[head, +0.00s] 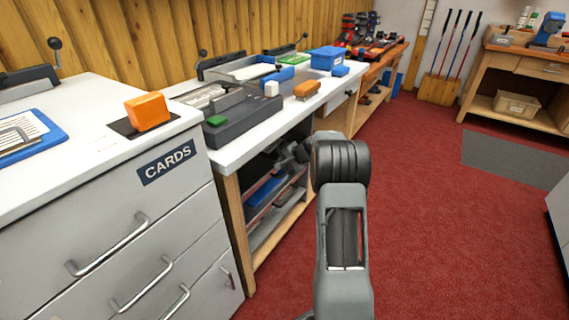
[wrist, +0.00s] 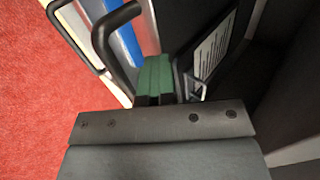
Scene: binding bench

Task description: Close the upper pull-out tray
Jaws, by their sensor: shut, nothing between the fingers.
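Under the white-topped bench in the head view is an open bay with pull-out trays. The upper tray (head: 265,192) has a blue item in it and appears to stand at the bay's open front; how far out it is I cannot tell. My arm reaches to the bay and hides part of it. In the wrist view my gripper (wrist: 157,75) is shut and empty, with its greenish fingers together. A black bar handle (wrist: 103,42) is just left of the fingers, and a dark panel with a white label (wrist: 212,48) is to the right. Contact is unclear.
A lower grey shelf (head: 280,228) lies below. A drawer cabinet marked CARDS (head: 168,165) stands at the left. The bench top (head: 235,150) carries a grey machine and an orange-brown block. Red floor (head: 420,220) is free to the right.

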